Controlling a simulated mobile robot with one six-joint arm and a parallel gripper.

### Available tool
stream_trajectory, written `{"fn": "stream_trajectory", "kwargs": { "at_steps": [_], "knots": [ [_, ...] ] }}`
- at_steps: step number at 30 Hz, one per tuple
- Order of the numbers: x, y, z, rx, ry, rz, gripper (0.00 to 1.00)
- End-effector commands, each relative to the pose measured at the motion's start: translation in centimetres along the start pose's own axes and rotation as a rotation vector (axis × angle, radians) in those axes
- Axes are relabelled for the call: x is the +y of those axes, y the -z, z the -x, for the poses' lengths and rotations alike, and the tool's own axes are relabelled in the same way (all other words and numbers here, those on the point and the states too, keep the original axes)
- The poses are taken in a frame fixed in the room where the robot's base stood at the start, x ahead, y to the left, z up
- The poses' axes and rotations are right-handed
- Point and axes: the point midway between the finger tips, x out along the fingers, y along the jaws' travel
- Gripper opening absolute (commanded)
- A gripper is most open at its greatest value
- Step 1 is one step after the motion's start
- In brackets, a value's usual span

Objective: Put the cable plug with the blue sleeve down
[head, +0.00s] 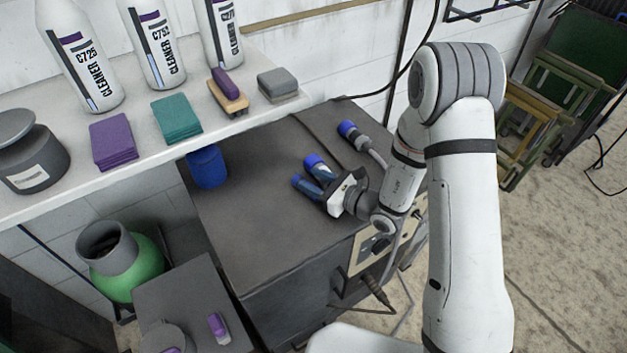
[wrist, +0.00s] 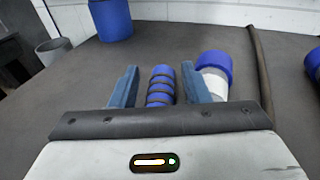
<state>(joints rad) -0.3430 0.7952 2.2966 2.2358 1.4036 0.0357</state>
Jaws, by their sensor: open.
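The cable plug's ribbed blue sleeve (wrist: 161,84) lies between the two fingers of my gripper (wrist: 160,86) in the wrist view. A narrow gap shows on each side of it, so the fingers stand open around it. In the head view, my gripper (head: 321,184) is low over the dark cabinet top (head: 255,215), and the sleeve's blue tip (head: 298,181) shows at its front. The plug seems to lie on the top; its rear end is hidden by my gripper.
A blue-and-white plug (wrist: 214,75) lies close beside the right finger. Another blue-ended plug with a grey cable (head: 348,129) lies farther back. A blue container (head: 207,167) stands at the cabinet's far left edge. A shelf (head: 145,150) with bottles and sponges overhangs there. The cabinet's front left is clear.

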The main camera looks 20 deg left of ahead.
Motion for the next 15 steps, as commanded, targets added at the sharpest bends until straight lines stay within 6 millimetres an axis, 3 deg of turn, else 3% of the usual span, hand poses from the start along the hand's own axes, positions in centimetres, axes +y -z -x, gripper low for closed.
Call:
{"fn": "stream_trajectory", "kwargs": {
  "at_steps": [1,5,12,15],
  "knots": [
    [0.0,1.2,0.2,0.026,0.007,-0.018,0.5],
    [0.0,1.1,0.2,0.026,0.007,-0.019,0.5],
    [0.0,-0.7,0.5,0.025,0.007,-0.018,0.5],
    [-0.1,0.1,2.9,0.023,0.011,-0.016,0.5]
  ]
}}
